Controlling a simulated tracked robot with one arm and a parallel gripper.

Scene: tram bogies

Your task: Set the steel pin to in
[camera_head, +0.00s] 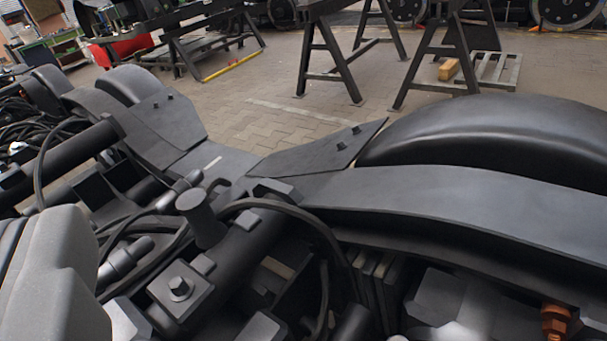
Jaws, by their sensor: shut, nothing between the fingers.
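No part that is plainly my gripper shows in the head view. A dark bogie frame (455,200) fills the lower half. Near its middle a short dark cylinder with a flat round head (203,218) stands up, slightly tilted, beside a thick dark tube. Just behind it is a small grey metal cylinder (180,188), and lower left a second grey cylinder (126,260) lies among cables. I cannot tell which of these is the steel pin, nor how far any of them is pushed in.
A light grey rounded block (55,280) fills the lower left corner. Black cables (300,222) loop across the frame. A bolted block (180,290) is in front. Trestles (330,60) stand on the paved floor (265,95) behind, where there is free room.

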